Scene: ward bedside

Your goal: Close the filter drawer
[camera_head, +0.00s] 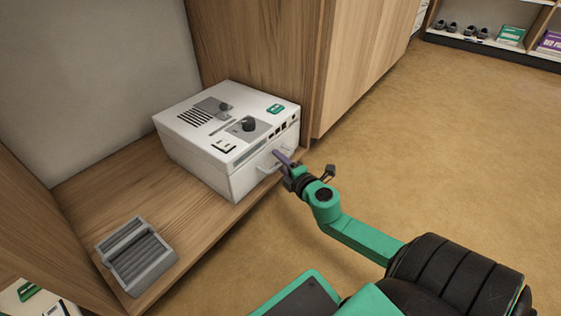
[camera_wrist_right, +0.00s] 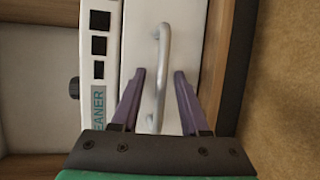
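The white air cleaner (camera_head: 190,150) stands on the wooden shelf, with a knob and vents on top. Its drawer front (camera_head: 250,180) carries a pale bar handle (camera_head: 268,163); I cannot tell whether the drawer stands slightly out. In the right wrist view, the drawer front (camera_wrist_right: 190,25) fills the middle and the handle (camera_wrist_right: 162,70) runs up and down. My right gripper (camera_head: 283,158) is at the handle. Its purple fingers (camera_wrist_right: 159,75) are apart, one on each side of the bar, with visible gaps. My left gripper is out of view.
A grey ribbed tray (camera_head: 137,257) lies on the shelf (camera_head: 200,235) at the lower left. A wooden cabinet side (camera_head: 260,60) rises behind the cleaner. The brown floor (camera_head: 440,150) is open to the right. A low rack (camera_head: 480,42) with shoes and boxes stands far right.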

